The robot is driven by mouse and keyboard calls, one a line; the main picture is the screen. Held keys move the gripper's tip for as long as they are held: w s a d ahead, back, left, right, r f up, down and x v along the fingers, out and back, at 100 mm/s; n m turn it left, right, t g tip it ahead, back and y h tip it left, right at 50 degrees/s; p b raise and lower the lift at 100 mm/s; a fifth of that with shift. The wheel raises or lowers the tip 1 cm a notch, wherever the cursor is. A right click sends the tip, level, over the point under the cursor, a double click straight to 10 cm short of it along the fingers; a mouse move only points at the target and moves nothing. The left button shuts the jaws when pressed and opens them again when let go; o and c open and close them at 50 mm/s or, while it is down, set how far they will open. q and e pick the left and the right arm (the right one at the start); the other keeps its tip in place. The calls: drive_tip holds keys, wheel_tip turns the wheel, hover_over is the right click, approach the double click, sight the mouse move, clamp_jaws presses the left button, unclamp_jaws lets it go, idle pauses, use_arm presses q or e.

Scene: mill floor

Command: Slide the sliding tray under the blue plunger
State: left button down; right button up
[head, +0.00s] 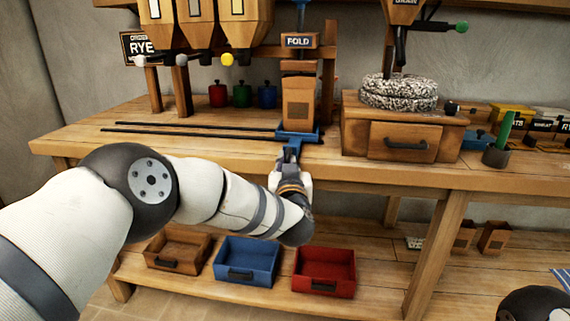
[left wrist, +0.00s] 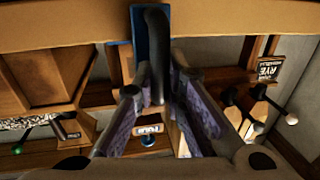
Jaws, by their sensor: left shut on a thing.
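The sliding tray (head: 312,136) is a small blue plate at the right end of two dark rails, at the bench's front edge. A brown paper bag (head: 299,103) stands upright on it, below the FOLD sign (head: 299,41). The blue plunger (head: 301,14) shows above that sign, cut off by the top of the picture; its lower part is hidden. My left gripper (head: 291,158) is at the tray's front. In the left wrist view, its fingers (left wrist: 160,88) are shut around the tray's dark handle (left wrist: 157,50), with the tray's blue edge behind. My right gripper is out of view.
The rails (head: 190,128) run left along the bench. Hoppers with coloured knobs hang at the back left, above several small canisters (head: 241,95). A wooden drawer box (head: 360,138) stands just right of the tray. Open bins (head: 248,262) sit on the lower shelf.

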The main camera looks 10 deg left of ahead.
use_arm(q)
drive_tip(key=shift+d+f, duration=0.1)
drive_tip(key=shift+d, duration=0.15)
drive_tip(key=c, duration=1.6)
unclamp_jaws()
drive_tip(key=shift+d, duration=0.15)
drive_tip(key=shift+c, duration=0.2)
